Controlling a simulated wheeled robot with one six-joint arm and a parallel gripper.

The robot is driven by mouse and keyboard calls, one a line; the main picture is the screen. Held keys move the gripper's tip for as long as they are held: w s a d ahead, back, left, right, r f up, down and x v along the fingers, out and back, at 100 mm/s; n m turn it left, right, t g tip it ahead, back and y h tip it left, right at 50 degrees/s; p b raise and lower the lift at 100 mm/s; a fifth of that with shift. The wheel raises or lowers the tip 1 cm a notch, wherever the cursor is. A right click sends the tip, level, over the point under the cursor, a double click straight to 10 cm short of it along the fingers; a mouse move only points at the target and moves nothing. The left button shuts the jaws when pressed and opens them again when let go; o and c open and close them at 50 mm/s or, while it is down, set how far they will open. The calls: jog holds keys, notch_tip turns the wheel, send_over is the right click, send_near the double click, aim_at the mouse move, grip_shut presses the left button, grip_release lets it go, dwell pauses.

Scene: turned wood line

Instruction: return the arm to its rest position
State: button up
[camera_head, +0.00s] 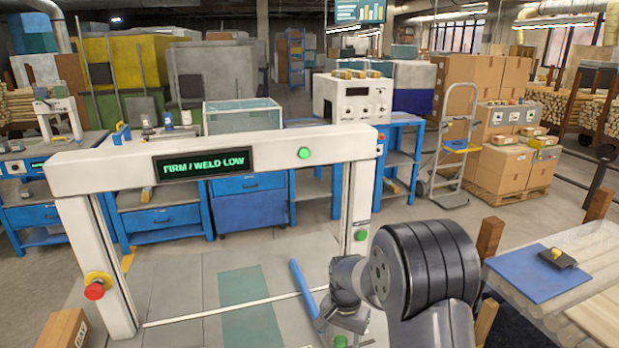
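My arm (425,270) shows at the lower right of the head view, with a large dark ribbed joint close to the camera. From it, smaller grey links reach left and bend down towards the bottom edge. The low end of the arm, by a small green light, is partly cut off and partly blocked by my own links. I cannot make out fingertips there, or whether anything is held. The arm's end appears in front of the right post of a white gate-like frame; I cannot tell the gap between them.
The white frame (115,172) has a display reading "FIRM / WELD LOW" and a red button (95,290). A blue bar (303,288) shows left of my arm. A blue mat (535,273) lies on timber at right. Blue benches, a hand truck (452,150) and cartons (500,167) stand behind.

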jog(key=shift+w+d+r, duration=0.1)
jog(key=shift+w+d, duration=0.2)
jog(key=shift+d, duration=0.55)
jog(key=shift+w+d+r, duration=0.1)
jog(key=shift+w+d, duration=0.15)
jog(key=shift+d, duration=0.55)
